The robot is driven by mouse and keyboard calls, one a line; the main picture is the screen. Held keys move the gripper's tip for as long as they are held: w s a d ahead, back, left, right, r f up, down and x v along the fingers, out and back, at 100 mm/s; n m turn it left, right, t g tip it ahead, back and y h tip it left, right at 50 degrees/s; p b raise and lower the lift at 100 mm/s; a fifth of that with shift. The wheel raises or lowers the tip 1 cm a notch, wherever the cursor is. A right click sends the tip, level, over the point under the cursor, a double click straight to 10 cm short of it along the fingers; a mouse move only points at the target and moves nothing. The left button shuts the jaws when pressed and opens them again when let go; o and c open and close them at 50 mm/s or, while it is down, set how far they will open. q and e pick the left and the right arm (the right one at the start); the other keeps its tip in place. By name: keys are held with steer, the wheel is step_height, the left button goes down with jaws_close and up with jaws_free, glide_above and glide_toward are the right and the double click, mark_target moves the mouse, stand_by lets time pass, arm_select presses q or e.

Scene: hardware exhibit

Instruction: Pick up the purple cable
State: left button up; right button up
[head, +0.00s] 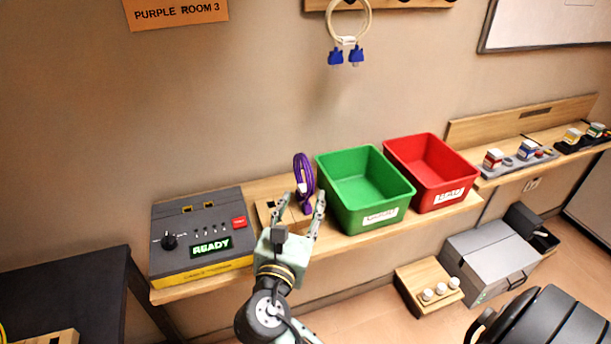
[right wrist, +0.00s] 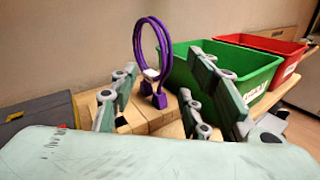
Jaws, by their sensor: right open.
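The purple cable (head: 304,180) stands upright as a coiled loop on the wooden shelf, just left of the green bin. A white tie holds it near its lower end. In the right wrist view the cable (right wrist: 151,50) shows its purple connectors at the bottom, resting on or in a wooden block. My right gripper (head: 307,202) is open, with its fingers pointing at the cable from the front. In the right wrist view the cable appears between and beyond the open fingers, and I see no contact. My left gripper is not in view.
The green bin (head: 359,217) stands close to the right of the cable, with the red bin (head: 436,200) beyond it. A grey tester box (head: 188,232) reading READY sits to the left. Another cable (head: 348,41) with blue connectors hangs on the wall above.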

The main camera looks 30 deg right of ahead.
mark_target(303, 183)
steer(key=x, duration=0.1)
steer(key=p+x, duration=0.1)
steer(key=x, duration=0.3)
steer(key=shift+w+d+r, duration=0.1)
steer(key=shift+d+r, duration=0.05)
steer(key=shift+r, duration=0.15)
steer(key=shift+w+d, duration=0.15)
steer(key=shift+c, duration=0.5)
steer(key=c, duration=0.6)
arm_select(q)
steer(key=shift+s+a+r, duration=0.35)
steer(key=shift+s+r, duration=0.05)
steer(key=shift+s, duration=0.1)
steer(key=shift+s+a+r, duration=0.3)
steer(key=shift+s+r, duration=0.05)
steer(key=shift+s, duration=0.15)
arm_select(e)
jaws_close()
